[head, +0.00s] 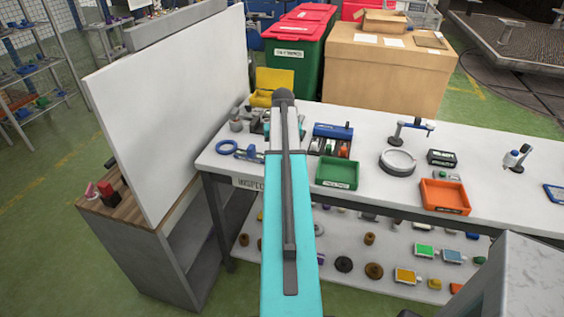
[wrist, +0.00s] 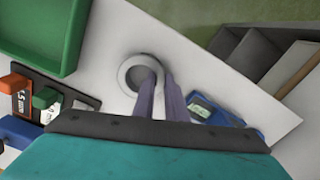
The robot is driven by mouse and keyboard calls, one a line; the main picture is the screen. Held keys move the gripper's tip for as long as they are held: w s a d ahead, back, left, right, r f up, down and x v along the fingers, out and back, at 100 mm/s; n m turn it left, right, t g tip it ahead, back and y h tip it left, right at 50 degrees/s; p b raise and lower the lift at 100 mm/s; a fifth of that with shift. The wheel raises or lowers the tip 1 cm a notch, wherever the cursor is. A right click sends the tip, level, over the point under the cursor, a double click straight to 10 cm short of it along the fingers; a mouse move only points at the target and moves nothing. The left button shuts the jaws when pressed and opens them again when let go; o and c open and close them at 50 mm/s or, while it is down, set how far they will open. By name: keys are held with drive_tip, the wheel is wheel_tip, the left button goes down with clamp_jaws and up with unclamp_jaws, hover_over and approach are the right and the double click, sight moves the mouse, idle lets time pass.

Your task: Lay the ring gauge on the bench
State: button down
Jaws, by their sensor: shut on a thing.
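The ring gauge (wrist: 128,74) is a small grey ring in the wrist view, close over the white bench. My gripper (wrist: 155,82) is shut on the near side of its wall. I cannot tell whether the ring touches the bench top. In the head view my arm hides both the gripper and this ring. The white bench (head: 375,188) runs across the head view, and its bare top (wrist: 104,60) surrounds the ring in the wrist view.
A block set (wrist: 50,98) and a blue device (wrist: 216,111) flank the gripper. A white panel (head: 170,100) stands left.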

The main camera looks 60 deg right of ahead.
drive_tip(key=shift+f, duration=0.1)
drive_tip(key=c, duration=1.8)
unclamp_jaws()
wheel_tip(320, 180, up, 12)
drive_tip(key=p, duration=0.7)
